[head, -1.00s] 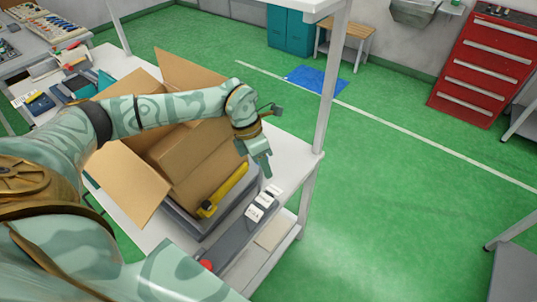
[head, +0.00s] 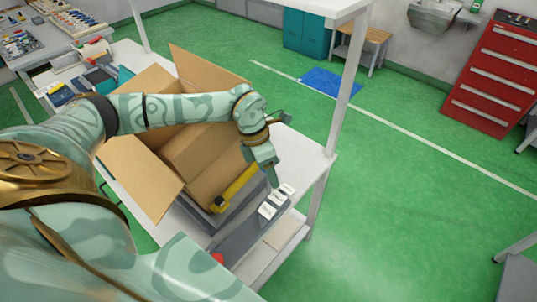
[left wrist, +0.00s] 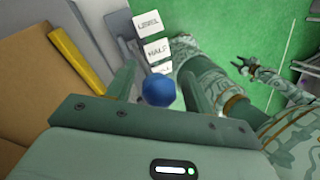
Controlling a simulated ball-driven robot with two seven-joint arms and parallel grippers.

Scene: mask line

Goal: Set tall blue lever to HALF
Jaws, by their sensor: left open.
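In the left wrist view, the round blue knob (left wrist: 158,90) of the tall lever shows between the two fingers of my left gripper (left wrist: 160,92). The fingers are apart, one on each side of the knob; I cannot tell if either touches it. White plates beside the lever read LABEL (left wrist: 147,24) and HALF (left wrist: 156,51); a third below them is partly hidden behind the knob. In the head view my left gripper (head: 268,172) hangs over the far end of the grey lever panel (head: 246,238), hiding the blue lever. A patterned arm with a small gripper (left wrist: 245,68), apparently my right, shows at right.
An open cardboard box (head: 142,178) stands left of the panel, with a yellow tool (head: 235,188) along its near side. A red knob (head: 216,260) is at the panel's near end. A white post (head: 343,85) rises at the table's far right corner.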

